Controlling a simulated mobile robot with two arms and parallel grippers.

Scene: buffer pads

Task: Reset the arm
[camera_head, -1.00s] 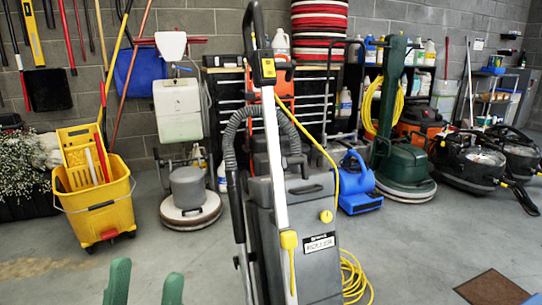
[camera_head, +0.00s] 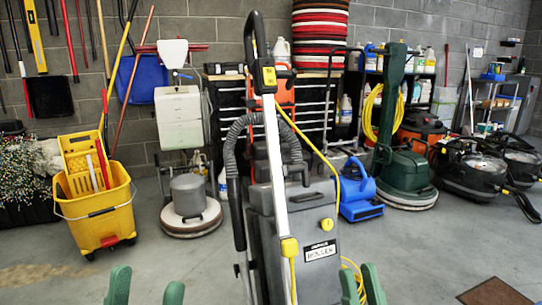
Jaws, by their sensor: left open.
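My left gripper (camera_head: 146,290) shows at the bottom left as two green fingertips with a clear gap between them. It is open and nothing is seen between the tips. My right gripper (camera_head: 361,287) shows at the bottom, right of centre, as two green fingertips close to each other. Whether it is open or shut is not clear, and no held object is visible. The arms behind both grippers are out of the picture. A stack of red, black and white buffer pads (camera_head: 318,36) stands on a black tool chest (camera_head: 318,97) against the back wall.
A grey upright floor machine (camera_head: 262,215) stands close in front, between and beyond my grippers. A yellow mop bucket (camera_head: 100,213) stands at left. Floor machines, a blue blower (camera_head: 358,192) and a black-and-grey vacuum (camera_head: 472,168) line the wall. Floor at right front is largely clear.

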